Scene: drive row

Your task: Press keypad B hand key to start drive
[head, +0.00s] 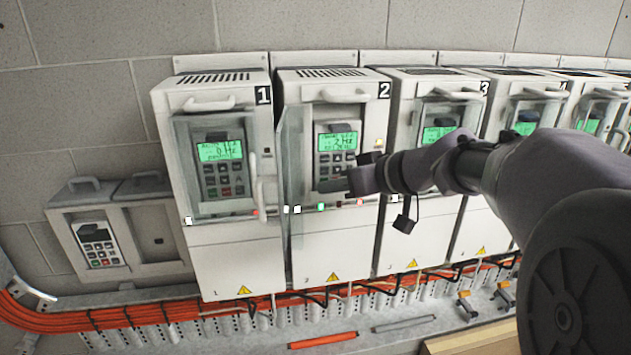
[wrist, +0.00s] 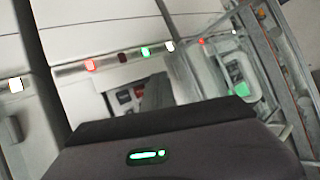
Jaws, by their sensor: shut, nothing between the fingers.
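The cabinet marked 2 (head: 335,245) has its clear door (head: 290,170) swung open to the left. Its grey keypad (head: 325,168) is exposed, with a lit green display (head: 338,141) above the keys. I cannot read a letter B or the hand key's label. My gripper (head: 348,182) is shut and empty at the keypad's lower right, covering some keys. Whether it touches a key cannot be told. The wrist view shows the dark gripper body (wrist: 160,145) in front of a keypad (wrist: 130,98) with a red key; its fingertips are not clear.
Cabinet 1 (head: 235,255) stands left with its door closed. Cabinet 3 (head: 425,240) and others continue right, behind my arm. A padlock (head: 404,223) hangs by cabinet 3. A handle (head: 342,95) juts out above the keypad.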

